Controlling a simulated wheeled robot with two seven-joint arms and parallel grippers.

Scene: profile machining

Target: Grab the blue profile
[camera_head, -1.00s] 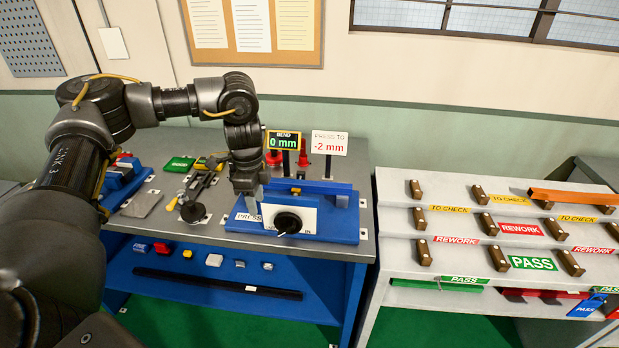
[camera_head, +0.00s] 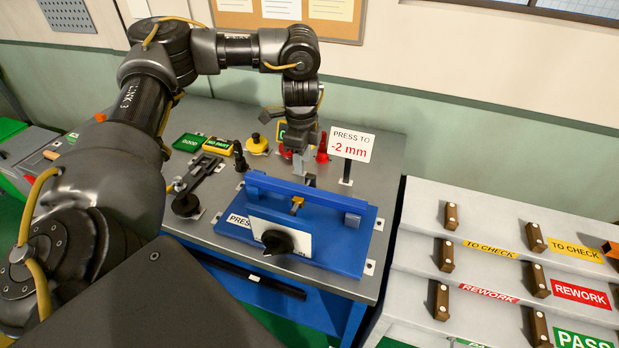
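The blue profile (camera_head: 320,198) is a long bar lying across the blue press fixture (camera_head: 345,257) on the grey bench. My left gripper (camera_head: 301,164) points down just behind the middle of the profile in this view, with its grey fingertips close to the bar's upper edge. I cannot tell whether the fingers touch it or how far apart they are. My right gripper is not in view.
A white plate with a black knob (camera_head: 277,242) stands at the fixture's front. The "PRESS TO -2 mm" sign (camera_head: 351,146) and a red cone-like piece (camera_head: 323,148) stand behind. A black clamp-like tool (camera_head: 197,178) is left. A stepped white rack (camera_head: 420,240) stands right.

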